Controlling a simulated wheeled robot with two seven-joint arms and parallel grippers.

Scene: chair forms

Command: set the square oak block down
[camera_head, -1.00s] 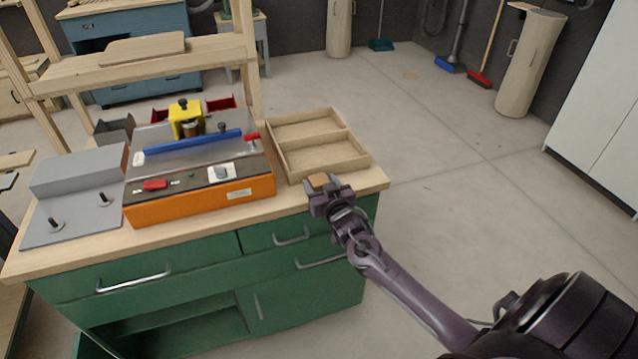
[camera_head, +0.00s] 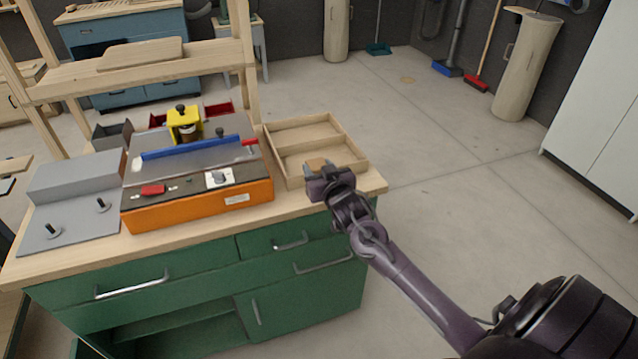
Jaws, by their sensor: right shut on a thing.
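The square oak block (camera_head: 317,163) is a small brown piece at the tip of my right gripper (camera_head: 322,171), which is shut on it. The gripper comes in from the lower right, over the right end of the workbench (camera_head: 295,210). The block shows against the front compartment of the wooden tray (camera_head: 346,142). I cannot tell whether it touches the tray floor or is held above it. The fingers hide part of the block and the tray's front rim. My left gripper is not in view.
An orange machine (camera_head: 200,206) with a blue fence (camera_head: 190,147) and a yellow head (camera_head: 184,122) stands left of the tray. A grey fixture with two knobs (camera_head: 70,205) is at the bench's left. A wooden rack upright (camera_head: 246,65) rises behind. The tray's compartments look empty otherwise.

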